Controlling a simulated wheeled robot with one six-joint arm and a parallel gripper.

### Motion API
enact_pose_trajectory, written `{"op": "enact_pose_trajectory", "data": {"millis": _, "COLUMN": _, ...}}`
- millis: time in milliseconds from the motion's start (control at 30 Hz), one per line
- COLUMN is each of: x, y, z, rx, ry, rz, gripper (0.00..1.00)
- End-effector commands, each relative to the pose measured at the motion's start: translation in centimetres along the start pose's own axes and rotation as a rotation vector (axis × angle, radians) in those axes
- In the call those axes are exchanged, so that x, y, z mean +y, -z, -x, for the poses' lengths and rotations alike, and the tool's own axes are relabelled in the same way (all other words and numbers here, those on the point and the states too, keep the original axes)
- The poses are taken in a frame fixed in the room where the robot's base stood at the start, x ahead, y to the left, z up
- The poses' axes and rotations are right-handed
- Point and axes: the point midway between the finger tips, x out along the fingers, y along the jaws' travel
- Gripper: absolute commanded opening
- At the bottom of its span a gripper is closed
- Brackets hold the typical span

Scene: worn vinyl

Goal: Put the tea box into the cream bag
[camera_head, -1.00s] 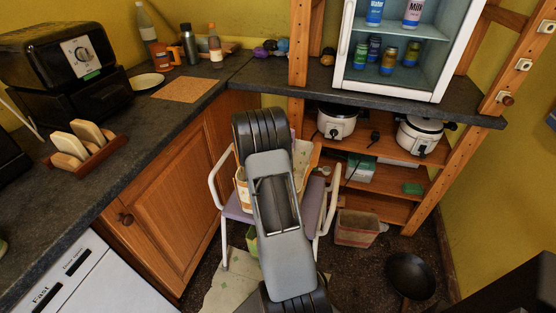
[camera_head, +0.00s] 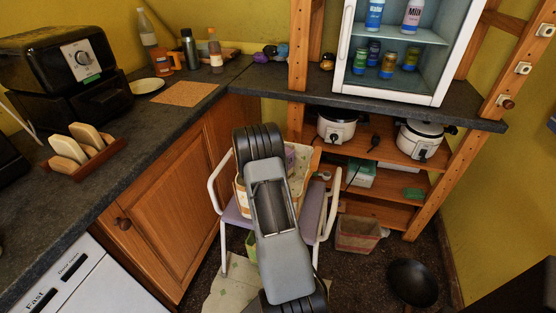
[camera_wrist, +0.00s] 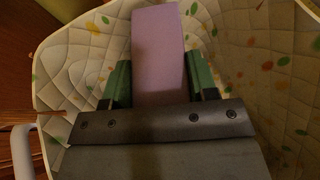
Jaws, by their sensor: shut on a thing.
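My gripper (camera_wrist: 158,85) shows in the wrist view with its green fingers on either side of a lilac tea box (camera_wrist: 158,40), shut on it. The cream bag (camera_wrist: 75,65), quilted with a leaf and spot pattern, surrounds the box and fingers in that view. The box appears within the bag's opening; whether it touches the bottom is hidden. In the head view the bag (camera_head: 303,158) stands on a chair, mostly behind my arm. A lilac patch of the box (camera_head: 290,156) shows beside my arm. The fingers are hidden there.
The chair (camera_head: 313,210) has white armrests beside the bag. A wooden cupboard and dark worktop (camera_head: 130,120) are at left. Shelves with two white cookers (camera_head: 337,128) stand behind. A bin (camera_head: 358,234) and a black pan (camera_head: 412,283) are on the floor at right.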

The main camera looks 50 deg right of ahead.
Motion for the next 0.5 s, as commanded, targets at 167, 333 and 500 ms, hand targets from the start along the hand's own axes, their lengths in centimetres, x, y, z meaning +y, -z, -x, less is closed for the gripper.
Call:
{"op": "enact_pose_trajectory", "data": {"millis": 167, "x": 0.0, "y": 0.4, "z": -0.2, "rx": -0.001, "ry": 0.0, "rz": -0.001, "gripper": 0.09}}
{"op": "enact_pose_trajectory", "data": {"millis": 333, "x": 0.0, "y": 0.8, "z": -0.3, "rx": -0.001, "ry": 0.0, "rz": -0.001, "gripper": 0.09}}
{"op": "enact_pose_trajectory", "data": {"millis": 500, "x": 0.0, "y": 1.1, "z": -0.5, "rx": -0.001, "ry": 0.0, "rz": -0.001, "gripper": 0.09}}
